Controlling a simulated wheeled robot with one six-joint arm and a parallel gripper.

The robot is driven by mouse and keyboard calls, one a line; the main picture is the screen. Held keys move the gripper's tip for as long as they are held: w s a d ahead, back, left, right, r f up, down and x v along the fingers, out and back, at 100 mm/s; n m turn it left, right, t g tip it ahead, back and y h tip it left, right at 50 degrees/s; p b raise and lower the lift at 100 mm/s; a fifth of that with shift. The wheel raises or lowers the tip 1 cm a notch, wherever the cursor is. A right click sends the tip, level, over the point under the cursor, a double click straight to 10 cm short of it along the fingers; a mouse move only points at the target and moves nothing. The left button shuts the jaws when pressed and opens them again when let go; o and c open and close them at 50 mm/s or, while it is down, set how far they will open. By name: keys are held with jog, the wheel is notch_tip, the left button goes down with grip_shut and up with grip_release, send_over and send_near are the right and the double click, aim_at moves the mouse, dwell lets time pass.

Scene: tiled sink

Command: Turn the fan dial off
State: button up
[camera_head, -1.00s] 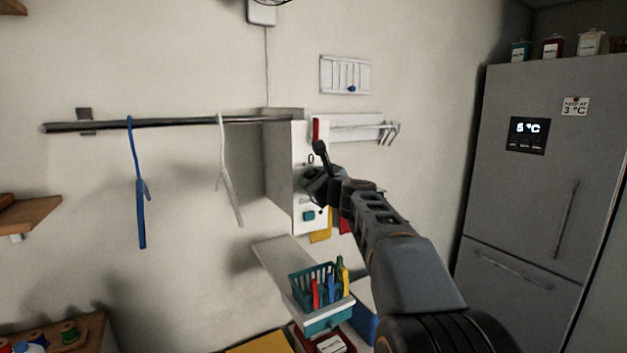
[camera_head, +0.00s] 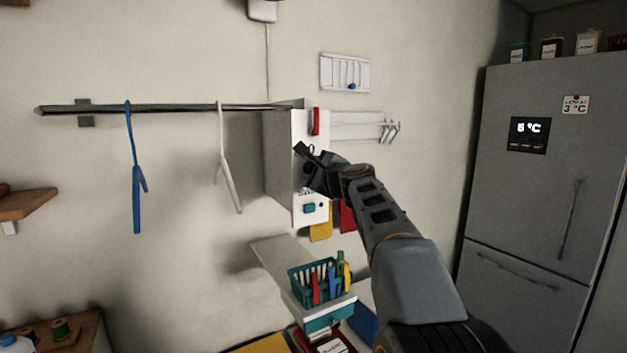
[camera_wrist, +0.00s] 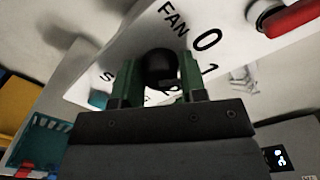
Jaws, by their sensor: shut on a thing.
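The fan dial (camera_wrist: 161,66) is a dark round knob on a white wall panel (camera_wrist: 128,48). The panel is printed "FAN", with "0" and "1" beside the dial. My gripper (camera_wrist: 161,80) has its two green-edged fingers on either side of the dial and is shut on it. In the head view, my gripper (camera_head: 304,168) reaches the panel's front face (camera_head: 312,130) from the right and covers the dial. Which mark the dial points to cannot be told.
A red switch (camera_head: 316,121) sits above the dial and a teal button (camera_head: 309,208) below. A rail (camera_head: 170,107) with blue (camera_head: 137,190) and white (camera_head: 226,175) hangers runs left. A teal basket (camera_head: 310,295) of pegs is below. A fridge (camera_head: 530,190) stands right.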

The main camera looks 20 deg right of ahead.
jog(key=shift+f+n+b, duration=0.15)
jog(key=shift+n+b, duration=1.7)
jog(key=shift+n, duration=1.25)
jog(key=o, duration=0.9)
jog(key=s+d+b, duration=0.1)
jog(key=s+b, duration=0.3)
jog(key=s, duration=0.9)
jog(key=shift+s+d, duration=0.25)
jog(key=shift+s, duration=0.1)
